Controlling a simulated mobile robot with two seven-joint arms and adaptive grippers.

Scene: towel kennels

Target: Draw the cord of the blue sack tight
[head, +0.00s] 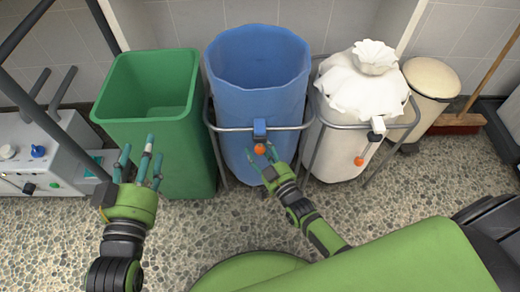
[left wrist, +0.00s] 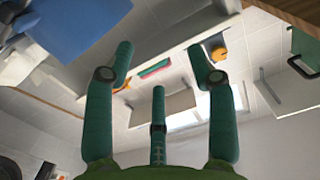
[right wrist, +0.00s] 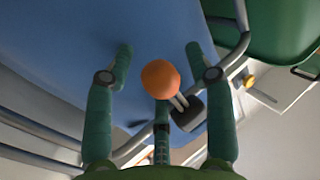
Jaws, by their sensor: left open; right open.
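The blue sack (head: 240,95) hangs in a grey metal frame with its mouth wide open. A blue toggle block (head: 260,128) sits at its front rim bar, with an orange ball (head: 260,148) just below it. My right gripper (head: 263,163) is open at the ball, before the sack's front. In the right wrist view the orange ball (right wrist: 160,77) shows between the open fingers, on a short pale cord running to a dark block (right wrist: 187,113). I cannot tell whether the fingers touch it. My left gripper (head: 140,160) is open and empty, in front of the green bin.
A green bin (head: 150,125) stands left of the sack. A white sack (head: 345,100) with a gathered top stands right, its orange ball (head: 358,161) hanging lower. Beyond are a cream pedal bin (head: 432,78) and a broom (head: 458,122). A grey machine (head: 40,150) is far left.

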